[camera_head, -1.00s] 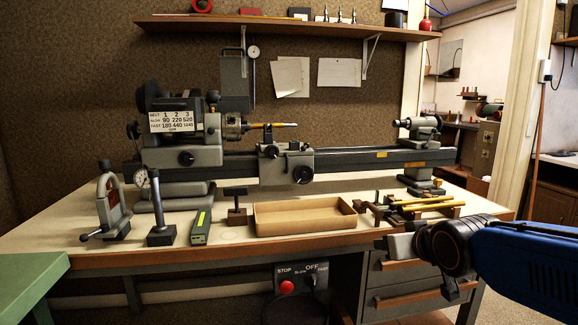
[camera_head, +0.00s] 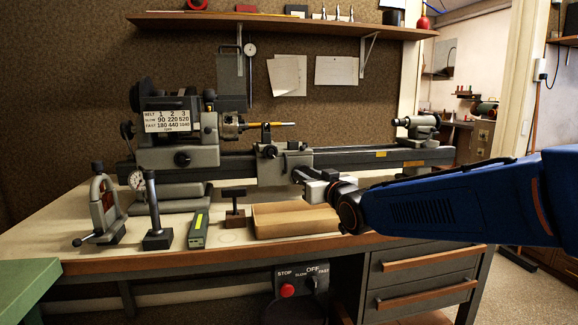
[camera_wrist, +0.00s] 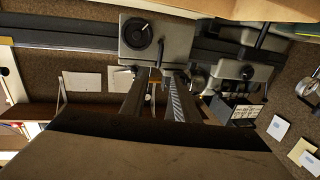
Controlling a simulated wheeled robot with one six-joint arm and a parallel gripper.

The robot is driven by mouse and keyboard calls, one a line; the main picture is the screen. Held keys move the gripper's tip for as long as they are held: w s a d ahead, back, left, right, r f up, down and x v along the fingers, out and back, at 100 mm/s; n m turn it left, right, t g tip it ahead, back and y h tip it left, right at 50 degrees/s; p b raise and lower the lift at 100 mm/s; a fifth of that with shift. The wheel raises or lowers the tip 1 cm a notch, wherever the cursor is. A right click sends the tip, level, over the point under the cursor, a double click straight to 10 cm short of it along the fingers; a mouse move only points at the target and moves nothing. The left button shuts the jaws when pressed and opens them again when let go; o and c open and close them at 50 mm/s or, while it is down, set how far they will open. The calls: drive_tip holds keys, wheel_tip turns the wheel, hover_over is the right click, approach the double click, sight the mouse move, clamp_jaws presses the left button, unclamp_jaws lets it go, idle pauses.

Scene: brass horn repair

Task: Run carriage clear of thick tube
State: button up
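The lathe carriage (camera_head: 285,160) sits on the bed (camera_head: 360,158), just right of the chuck (camera_head: 230,128). The wrist view, turned upside down, shows the carriage handwheel (camera_wrist: 137,33) just beyond my gripper's fingers (camera_wrist: 158,72). The fingers stand apart with a gap between them. I cannot tell whether they touch the carriage.
The tailstock (camera_head: 415,130) stands at the bed's right end, with free bed between it and the carriage. A dial gauge stand (camera_head: 155,220), clamp (camera_head: 100,210) and green-marked tool (camera_head: 198,230) stand on the bench's left.

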approach(289, 164)
drive_tip(key=w+a, duration=0.1)
drive_tip(key=a, duration=0.1)
drive_tip(key=w+a+r, duration=0.1)
drive_tip(key=w+a, duration=0.1)
drive_tip(key=shift+r, duration=0.25)
clamp_jaws()
